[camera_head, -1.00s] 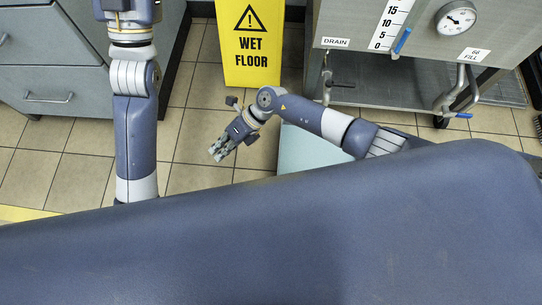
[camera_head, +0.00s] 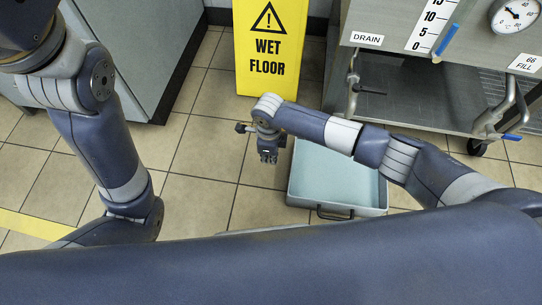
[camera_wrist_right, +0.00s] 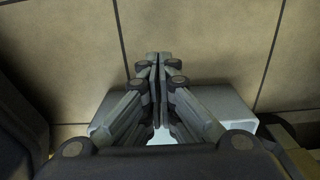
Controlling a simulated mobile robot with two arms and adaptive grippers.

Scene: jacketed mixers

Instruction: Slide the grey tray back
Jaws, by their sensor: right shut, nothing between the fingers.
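The grey tray (camera_head: 325,178), pale blue-grey, shallow and empty, lies on the floor in front of the mixer in the head view. A dark handle (camera_head: 335,214) is on its near side, and my right arm crosses above its far part. My right gripper (camera_head: 268,158) is shut and empty, pointing down just left of the tray. In the right wrist view its closed fingers (camera_wrist_right: 158,60) show over the tiles, with a pale grey edge (camera_wrist_right: 232,103) behind them, probably the tray's. I cannot tell whether they touch. My left gripper is out of view.
A yellow wet-floor sign (camera_head: 268,50) stands beyond my right gripper. The steel mixer (camera_head: 400,90) with a drain pipe, valves and a caster stands at the right. A grey cabinet (camera_head: 150,50) is at the left. The tiled floor between is clear.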

